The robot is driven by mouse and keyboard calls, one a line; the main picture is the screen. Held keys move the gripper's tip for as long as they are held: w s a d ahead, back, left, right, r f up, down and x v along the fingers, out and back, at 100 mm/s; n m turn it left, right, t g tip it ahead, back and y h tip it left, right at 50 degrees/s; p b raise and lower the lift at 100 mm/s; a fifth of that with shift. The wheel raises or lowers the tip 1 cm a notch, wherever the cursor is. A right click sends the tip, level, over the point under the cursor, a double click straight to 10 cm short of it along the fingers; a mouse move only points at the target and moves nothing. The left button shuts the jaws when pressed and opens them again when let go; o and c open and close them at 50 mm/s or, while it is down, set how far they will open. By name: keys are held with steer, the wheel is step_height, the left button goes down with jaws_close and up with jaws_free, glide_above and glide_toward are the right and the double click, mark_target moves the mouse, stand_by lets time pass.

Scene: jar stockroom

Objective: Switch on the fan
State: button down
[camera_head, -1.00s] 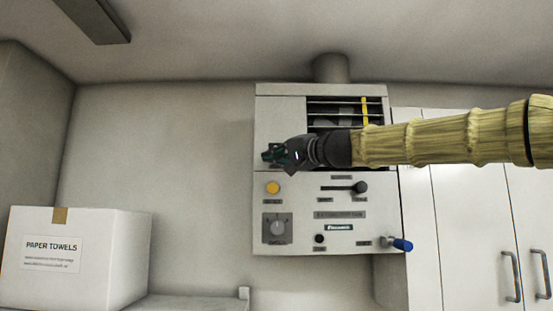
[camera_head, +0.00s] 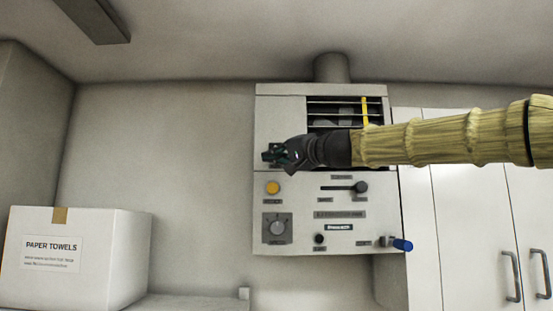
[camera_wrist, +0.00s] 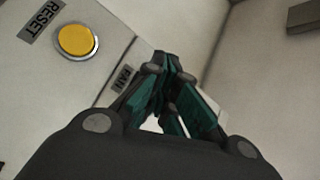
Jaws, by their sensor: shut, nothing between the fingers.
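The fan unit is a pale wall-mounted box (camera_head: 264,110) with a louvred opening and a control panel (camera_head: 300,215) below. A small FAN label (camera_wrist: 122,80) shows beside my fingers in the wrist view. My gripper (camera_head: 272,153) is shut and empty at the unit's left side, above the yellow button (camera_head: 273,188). In the wrist view, my gripper's fingertips (camera_wrist: 168,66) are close to the panel by that label. Whether they touch anything is unclear. Any fan switch there is hidden behind the fingers.
The panel also has a grey dial (camera_head: 277,227), a dark-knobbed slider (camera_head: 360,187), a small black knob (camera_head: 320,239) and a blue-handled lever (camera_head: 402,245). A yellow strip (camera_head: 365,108) crosses the louvres. A paper towels box (camera_head: 110,250) stands lower left; white cabinets (camera_head: 460,220) are right.

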steer(key=shift+w, duration=0.15)
steer(key=shift+w+f, duration=0.1)
steer(key=shift+w, duration=0.25)
steer(key=shift+w, duration=0.3)
stand_by(1.0)
steer(key=shift+s, duration=0.25)
steer(key=shift+s+b, duration=0.3)
steer(key=shift+s, duration=0.35)
steer(key=shift+s, duration=0.1)
steer(key=shift+s+r+b, duration=0.25)
steer(key=shift+s+b, duration=0.05)
steer(key=shift+s, duration=0.9)
steer(key=shift+s+r+b, duration=0.25)
steer(key=shift+s+b, duration=0.05)
steer(key=shift+s, duration=0.9)
steer(key=shift+w, duration=0.1)
steer(key=shift+d, duration=0.1)
